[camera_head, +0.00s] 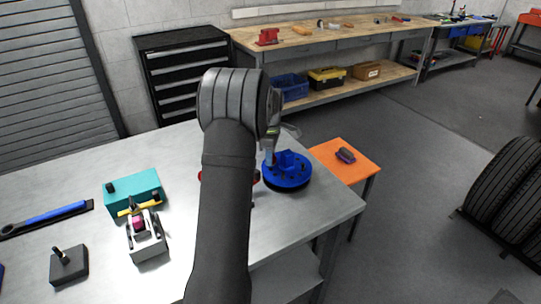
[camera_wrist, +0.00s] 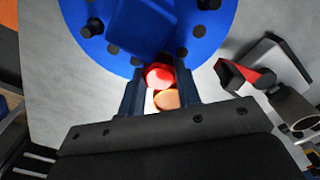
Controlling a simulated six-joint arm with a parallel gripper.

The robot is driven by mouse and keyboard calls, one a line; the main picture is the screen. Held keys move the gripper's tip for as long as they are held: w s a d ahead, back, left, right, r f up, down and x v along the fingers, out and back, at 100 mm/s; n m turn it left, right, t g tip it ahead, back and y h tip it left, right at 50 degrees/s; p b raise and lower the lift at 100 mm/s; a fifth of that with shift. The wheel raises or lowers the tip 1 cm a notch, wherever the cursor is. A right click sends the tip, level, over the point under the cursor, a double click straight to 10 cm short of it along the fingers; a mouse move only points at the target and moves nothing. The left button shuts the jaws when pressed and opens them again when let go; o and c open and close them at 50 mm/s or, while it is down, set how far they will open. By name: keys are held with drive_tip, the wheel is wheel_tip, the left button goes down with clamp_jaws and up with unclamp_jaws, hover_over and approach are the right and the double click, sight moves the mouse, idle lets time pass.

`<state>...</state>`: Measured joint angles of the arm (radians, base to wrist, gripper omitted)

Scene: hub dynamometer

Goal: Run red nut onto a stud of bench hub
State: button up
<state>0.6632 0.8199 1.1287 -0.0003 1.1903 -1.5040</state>
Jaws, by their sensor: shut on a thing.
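The bench hub (camera_head: 291,181) is a blue disc with a raised blue block, standing near the right side of the metal bench. In the wrist view the hub (camera_wrist: 216,28) fills the top, with dark round studs or holes around its face. My gripper (camera_wrist: 160,78) is shut on the red nut (camera_wrist: 158,75), which sits between the fingertips at the hub's near rim. A round orange shape (camera_wrist: 167,99) lies just behind the nut between the fingers. I cannot tell whether the nut touches a stud. In the head view my arm hides the nut.
A teal block (camera_head: 143,184), a grey fixture (camera_head: 150,248) with a magenta piece, a black block (camera_head: 70,265) with a post and a blue-handled tool (camera_head: 55,214) stand left on the bench. A black-and-red device (camera_wrist: 240,77) is beside the hub. An orange side table (camera_head: 335,150) stands right.

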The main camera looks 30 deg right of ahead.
drive_tip(key=m, duration=0.6)
drive_tip(key=shift+s+m, duration=0.1)
drive_tip(key=shift+m, duration=0.2)
drive_tip(key=m, duration=0.6)
drive_tip(key=shift+f, duration=0.15)
drive_tip(key=o, duration=0.9)
drive_tip(key=shift+o, duration=0.2)
